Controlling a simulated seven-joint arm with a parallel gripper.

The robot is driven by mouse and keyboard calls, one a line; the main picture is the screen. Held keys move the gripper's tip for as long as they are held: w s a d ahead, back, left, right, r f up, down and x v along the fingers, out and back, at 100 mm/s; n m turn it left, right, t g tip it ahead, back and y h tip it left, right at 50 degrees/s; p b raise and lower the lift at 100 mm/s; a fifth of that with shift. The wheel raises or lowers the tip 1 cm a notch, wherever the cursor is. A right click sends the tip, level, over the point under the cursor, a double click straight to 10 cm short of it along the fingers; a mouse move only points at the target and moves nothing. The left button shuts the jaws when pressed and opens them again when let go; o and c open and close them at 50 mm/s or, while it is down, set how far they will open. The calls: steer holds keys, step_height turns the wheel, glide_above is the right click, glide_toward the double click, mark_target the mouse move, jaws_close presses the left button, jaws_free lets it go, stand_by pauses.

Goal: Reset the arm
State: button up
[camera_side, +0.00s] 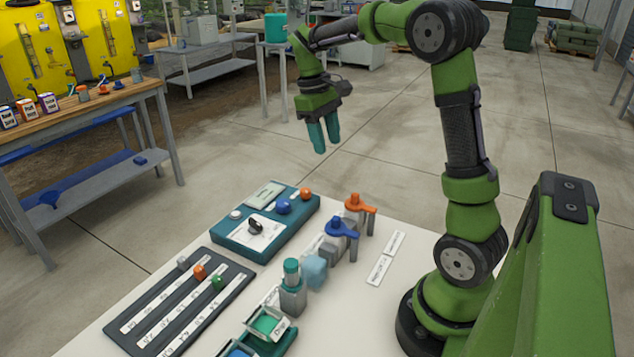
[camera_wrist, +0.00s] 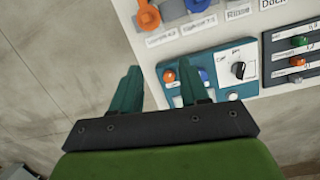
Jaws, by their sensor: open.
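My green arm stands at the right of the white table (camera_side: 335,320) in the side view. My gripper (camera_side: 324,150) has teal fingers and hangs in the air, pointing down, above and behind the table's far end. It touches nothing. In the wrist view my gripper (camera_wrist: 162,85) shows its two fingers spread apart with nothing between them. One finger partly covers the edge of the teal control box (camera_wrist: 222,62).
The teal control box (camera_side: 230,238) carries a black knob and coloured buttons. Blue (camera_side: 341,228) and orange (camera_side: 360,204) valve handles stand beside it. A dark slider panel (camera_side: 215,300) and a grey-teal bottle (camera_side: 292,288) are nearer. The air around my gripper is clear.

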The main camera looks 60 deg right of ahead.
steer(key=s+a+r+m+t+y, duration=0.1)
steer(key=s+a+t, duration=0.3)
steer(key=a, duration=0.6)
steer(key=s+a+r+m+t+y, duration=0.1)
steer(key=s+a+t, duration=0.4)
steer(key=a, duration=0.5)
steer(key=shift+s+r+t+y, duration=0.15)
steer(key=shift+s+t+y, duration=0.15)
steer(key=shift+s, duration=0.4)
